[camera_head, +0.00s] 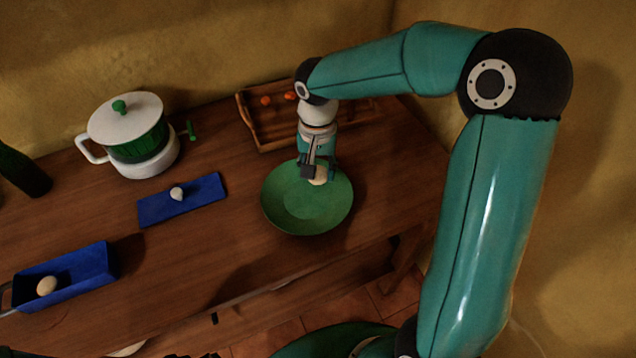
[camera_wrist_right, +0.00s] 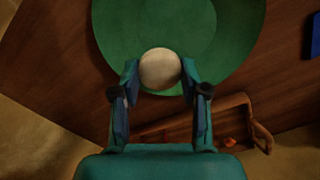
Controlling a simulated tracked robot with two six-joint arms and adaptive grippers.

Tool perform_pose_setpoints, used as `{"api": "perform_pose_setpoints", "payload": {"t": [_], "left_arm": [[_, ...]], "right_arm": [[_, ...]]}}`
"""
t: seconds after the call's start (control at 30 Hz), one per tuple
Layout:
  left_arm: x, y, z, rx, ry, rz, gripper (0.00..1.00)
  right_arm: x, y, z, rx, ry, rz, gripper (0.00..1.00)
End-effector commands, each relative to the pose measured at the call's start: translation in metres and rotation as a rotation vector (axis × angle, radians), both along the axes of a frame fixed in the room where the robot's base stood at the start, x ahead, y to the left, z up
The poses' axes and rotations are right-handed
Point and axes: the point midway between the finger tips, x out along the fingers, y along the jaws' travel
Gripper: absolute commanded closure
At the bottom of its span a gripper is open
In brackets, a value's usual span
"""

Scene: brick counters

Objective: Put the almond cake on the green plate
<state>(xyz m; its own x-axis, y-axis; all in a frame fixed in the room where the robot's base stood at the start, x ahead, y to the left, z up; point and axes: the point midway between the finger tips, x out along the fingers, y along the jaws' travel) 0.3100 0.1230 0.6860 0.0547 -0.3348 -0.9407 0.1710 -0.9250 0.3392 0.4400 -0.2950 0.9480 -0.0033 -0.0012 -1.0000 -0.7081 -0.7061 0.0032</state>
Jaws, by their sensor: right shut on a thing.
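The almond cake (camera_head: 319,178) is a small pale round piece between the fingers of my right gripper (camera_head: 318,173). In the right wrist view the cake (camera_wrist_right: 160,69) sits between the two fingertips of the right gripper (camera_wrist_right: 160,80), which is shut on it. The green plate (camera_head: 290,214) lies on the wooden counter, and the cake is over its upper right part. The plate (camera_wrist_right: 235,45) fills the upper middle of the right wrist view. I cannot tell whether the cake touches the plate. My left gripper is not in view.
A wooden tray (camera_head: 243,112) with small orange things stands behind the plate. A white and green pot (camera_head: 137,145) stands at the back left. A blue mat (camera_head: 205,190) bears a small pale thing; a blue box (camera_head: 88,270) holds an egg-like thing (camera_head: 47,286). A dark bottle (camera_head: 22,170) stands far left.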

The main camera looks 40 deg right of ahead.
Motion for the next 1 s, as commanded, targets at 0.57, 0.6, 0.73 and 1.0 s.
{"api": "perform_pose_setpoints", "payload": {"t": [0.57, 0.6, 0.73, 1.0], "left_arm": [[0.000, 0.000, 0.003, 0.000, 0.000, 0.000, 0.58], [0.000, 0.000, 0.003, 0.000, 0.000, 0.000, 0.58], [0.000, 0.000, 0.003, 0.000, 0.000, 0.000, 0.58], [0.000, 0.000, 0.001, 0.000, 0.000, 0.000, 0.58]], "right_arm": [[0.000, 0.000, -0.060, -0.001, 0.001, 0.001, 0.80], [0.000, 0.000, -0.061, -0.001, -0.001, 0.001, 0.80], [0.001, 0.000, -0.061, -0.001, -0.002, 0.001, 0.80], [0.001, 0.001, -0.062, 0.000, -0.001, 0.002, 0.44]]}}
